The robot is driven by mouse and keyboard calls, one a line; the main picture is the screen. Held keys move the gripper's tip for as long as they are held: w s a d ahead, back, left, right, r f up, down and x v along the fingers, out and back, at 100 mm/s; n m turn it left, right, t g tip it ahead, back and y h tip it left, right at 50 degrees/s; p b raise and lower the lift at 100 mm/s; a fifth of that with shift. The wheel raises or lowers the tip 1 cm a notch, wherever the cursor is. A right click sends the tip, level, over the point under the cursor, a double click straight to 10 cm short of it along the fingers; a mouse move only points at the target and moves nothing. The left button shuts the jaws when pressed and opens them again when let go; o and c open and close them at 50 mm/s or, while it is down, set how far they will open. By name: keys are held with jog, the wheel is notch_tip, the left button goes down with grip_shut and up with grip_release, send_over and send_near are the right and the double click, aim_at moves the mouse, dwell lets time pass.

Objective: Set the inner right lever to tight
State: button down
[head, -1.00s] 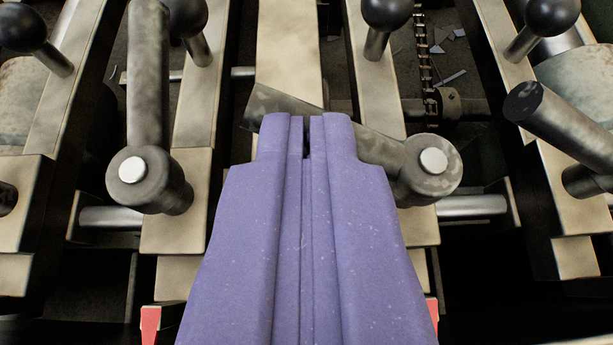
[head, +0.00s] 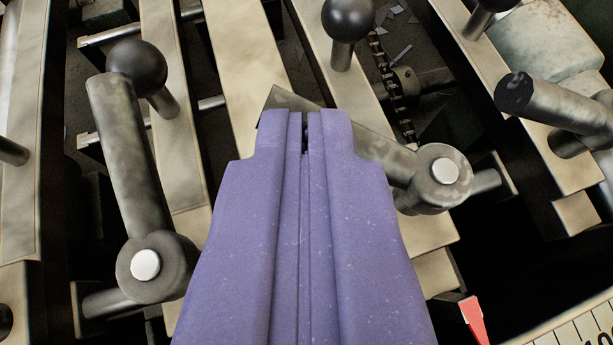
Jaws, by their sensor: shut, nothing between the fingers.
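The inner right lever (head: 385,150) is a grey, mottled bar with a round hub and pale cap (head: 445,171) at its right end. It slants from the hub up and left, and its far end (head: 288,103) shows just left of my fingertips. My gripper (head: 306,116) is purple, shut and empty, and lies across the middle of the bar, hiding part of it. The fingertips are at the bar; whether they touch it is hidden. A red pointer (head: 473,318) and part of a white scale (head: 580,330) show at the lower right.
Another grey lever (head: 125,150) stands to the left, beside a black ball knob (head: 137,66). A further lever (head: 550,104) is at the right. Another ball knob (head: 348,19) rises just beyond my fingertips. Pale rails run between them, with dark gaps.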

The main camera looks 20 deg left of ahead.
jog(key=shift+w+a+f+b, duration=0.1)
jog(key=shift+w+f+b, duration=0.05)
jog(key=shift+w+b, duration=0.2)
jog(key=shift+w+a+m+h+b, duration=0.3)
jog(key=shift+a+m+h+b, duration=0.15)
jog(key=shift+m+h, duration=0.3)
jog(key=shift+w+d, duration=0.15)
jog(key=shift+w, duration=0.7)
jog(key=shift+w+p, duration=0.35)
jog(key=shift+w, duration=0.4)
